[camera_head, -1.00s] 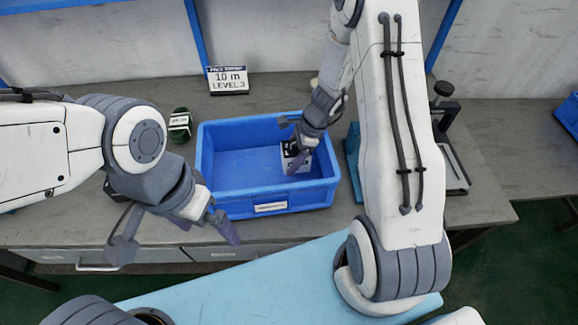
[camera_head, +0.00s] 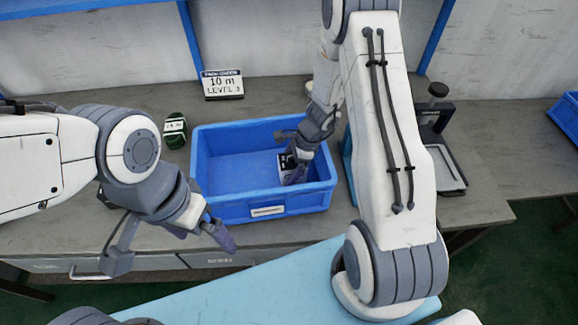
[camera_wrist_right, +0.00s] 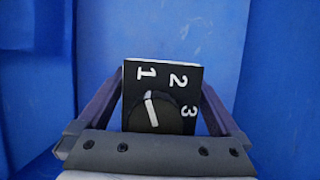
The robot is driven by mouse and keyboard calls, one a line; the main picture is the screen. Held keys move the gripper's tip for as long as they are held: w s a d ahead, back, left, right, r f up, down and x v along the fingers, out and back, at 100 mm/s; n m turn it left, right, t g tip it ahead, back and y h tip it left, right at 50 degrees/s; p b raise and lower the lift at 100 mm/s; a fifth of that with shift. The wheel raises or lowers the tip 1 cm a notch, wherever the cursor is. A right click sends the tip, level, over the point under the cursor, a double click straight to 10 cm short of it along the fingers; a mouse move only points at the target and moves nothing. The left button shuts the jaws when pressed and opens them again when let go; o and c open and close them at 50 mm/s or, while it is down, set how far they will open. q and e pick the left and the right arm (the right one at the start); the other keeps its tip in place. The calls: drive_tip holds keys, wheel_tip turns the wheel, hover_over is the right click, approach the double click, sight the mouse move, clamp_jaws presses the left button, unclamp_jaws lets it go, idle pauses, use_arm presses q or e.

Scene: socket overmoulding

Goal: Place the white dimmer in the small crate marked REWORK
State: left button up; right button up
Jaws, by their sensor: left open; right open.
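The dimmer (camera_head: 286,162) is inside the blue crate (camera_head: 266,214), at its right end. Its black face with a knob and the numbers 1, 2 and 3 shows in the right wrist view (camera_wrist_right: 160,108), with a thin light edge. My right gripper (camera_head: 291,163) reaches down into the crate. Its fingers are open on either side of the dimmer; contact with it cannot be told. The crate has a white label on its front, too small to read. My left gripper (camera_head: 172,243) is open and empty, in front of the crate at left.
A dark green round object (camera_head: 175,131) with a white label stands left of the crate. A black stand (camera_head: 440,140) is right of my right arm. Another blue bin (camera_head: 566,118) is at far right.

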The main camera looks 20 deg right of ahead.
sight(287, 161)
drive_tip(key=shift+r, duration=0.35)
drive_tip(key=p+v, duration=0.1)
drive_tip(key=v, duration=1)
drive_tip(key=shift+s+d+r, duration=0.1)
drive_tip(key=shift+d+r, duration=0.1)
drive_tip(key=shift+r, duration=0.05)
drive_tip(key=b+x, duration=0.1)
drive_tip(key=x, duration=1.1)
drive_tip(key=shift+f, duration=0.15)
drive_tip(key=shift+r+p, duration=0.35)
drive_tip(key=shift+r, duration=1.6)
